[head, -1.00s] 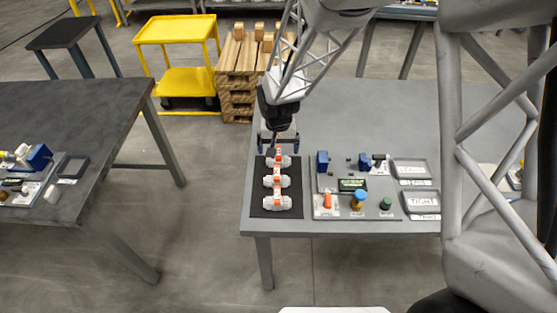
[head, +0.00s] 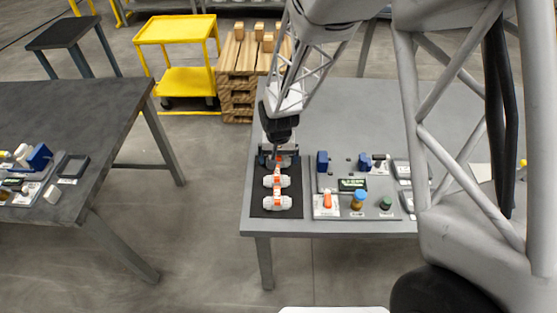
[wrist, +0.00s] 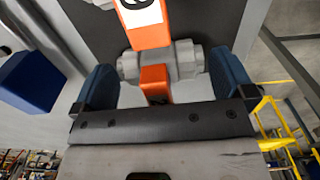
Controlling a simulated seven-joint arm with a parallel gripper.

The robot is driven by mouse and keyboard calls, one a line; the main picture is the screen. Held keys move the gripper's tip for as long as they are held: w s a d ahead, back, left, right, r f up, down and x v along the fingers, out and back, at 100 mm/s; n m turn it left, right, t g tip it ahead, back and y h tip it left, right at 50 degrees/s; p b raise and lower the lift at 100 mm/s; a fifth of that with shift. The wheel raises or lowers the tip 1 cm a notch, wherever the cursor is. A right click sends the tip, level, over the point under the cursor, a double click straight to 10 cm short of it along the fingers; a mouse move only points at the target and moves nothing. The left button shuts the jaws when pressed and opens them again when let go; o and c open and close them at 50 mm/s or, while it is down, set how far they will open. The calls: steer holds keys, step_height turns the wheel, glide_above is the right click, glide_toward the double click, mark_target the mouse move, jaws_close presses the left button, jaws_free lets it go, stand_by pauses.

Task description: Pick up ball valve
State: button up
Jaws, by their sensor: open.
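Three ball valves, white-grey with orange handles, lie in a column on a black mat (head: 292,212) on the grey table. The near valve (head: 277,202) and the middle valve (head: 275,181) are clear of my gripper. The far valve (head: 289,163) is partly hidden by my gripper (head: 278,158), which is over it. In the wrist view my gripper (wrist: 163,78) is open, with its blue fingers on either side of a grey valve (wrist: 186,61) with orange parts. Gaps show between the fingers and the valve ends. The lower part of that valve is hidden by the gripper body.
A grey panel (head: 340,197) with blue fixtures, a small green display and coloured knobs lies right of the mat. A blue block (wrist: 30,82) shows at left in the wrist view. My arm hides the table's right side.

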stand_by(0.6)
steer(key=c, duration=0.8)
steer(key=shift+r, duration=5)
steer(key=w+d+f+m, duration=0.1)
steer(key=w+d+f, duration=0.1)
steer(key=w+d, duration=0.4)
steer(key=w+d+f+m, duration=0.1)
steer(key=w+d+f, duration=0.2)
steer(key=w+d, duration=0.4)
steer(key=w+d+f+m, duration=0.1)
steer(key=w+d+f, duration=0.2)
steer(key=w, duration=1.7)
steer(key=shift+d+f+m, duration=0.15)
steer(key=shift+d+m, duration=0.25)
steer(key=shift+d, duration=1.4)
